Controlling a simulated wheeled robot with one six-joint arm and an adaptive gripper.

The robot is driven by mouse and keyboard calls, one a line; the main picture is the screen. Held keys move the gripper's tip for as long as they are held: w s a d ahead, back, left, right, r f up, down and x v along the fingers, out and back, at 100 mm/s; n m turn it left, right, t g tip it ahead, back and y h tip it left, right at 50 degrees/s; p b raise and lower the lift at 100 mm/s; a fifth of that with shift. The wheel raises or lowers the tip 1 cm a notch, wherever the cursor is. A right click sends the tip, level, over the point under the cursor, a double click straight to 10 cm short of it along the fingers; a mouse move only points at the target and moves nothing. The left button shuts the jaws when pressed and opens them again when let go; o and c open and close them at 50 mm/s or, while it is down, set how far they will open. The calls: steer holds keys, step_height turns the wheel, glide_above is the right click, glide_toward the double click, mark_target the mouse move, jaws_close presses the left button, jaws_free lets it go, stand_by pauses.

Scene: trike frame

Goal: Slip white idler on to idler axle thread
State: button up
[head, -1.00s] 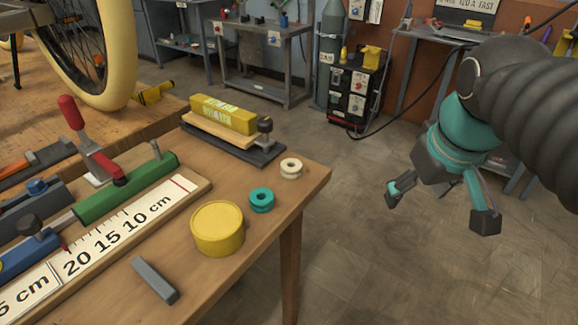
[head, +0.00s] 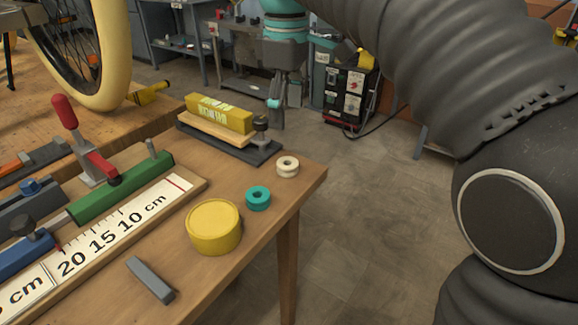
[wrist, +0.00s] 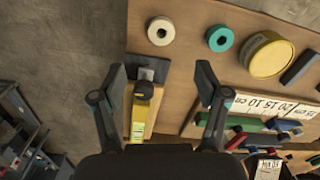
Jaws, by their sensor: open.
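The white idler (head: 287,171) is a small ring lying flat near the right corner of the wooden table (head: 262,232). It also shows in the wrist view (wrist: 151,29), beyond my fingertips and slightly left. My gripper (wrist: 161,85) is open and empty, fingers wide apart. In the wrist view the yellow block and its dark base show between the fingers.
A teal ring (head: 258,200) and a yellow round tin (head: 214,229) lie near the white idler. A yellow block (head: 220,113), a red-handled clamp (head: 68,115), a ruler board (head: 120,230) and a grey bar (head: 150,280) occupy the table.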

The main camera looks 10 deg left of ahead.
glide_above(288, 160)
steer(key=f, duration=0.4)
steer(key=f+b, duration=0.1)
steer(key=f, duration=0.1)
steer(key=shift+s, duration=0.3)
steer(key=shift+s+d+f+b, duration=0.1)
steer(key=shift+f+b, duration=0.05)
steer(key=shift+f, duration=1.2)
steer(key=shift+s+f+b, duration=0.1)
steer(key=shift+f+b, duration=0.05)
steer(key=shift+f, duration=1.15)
steer(key=c, duration=1.1)
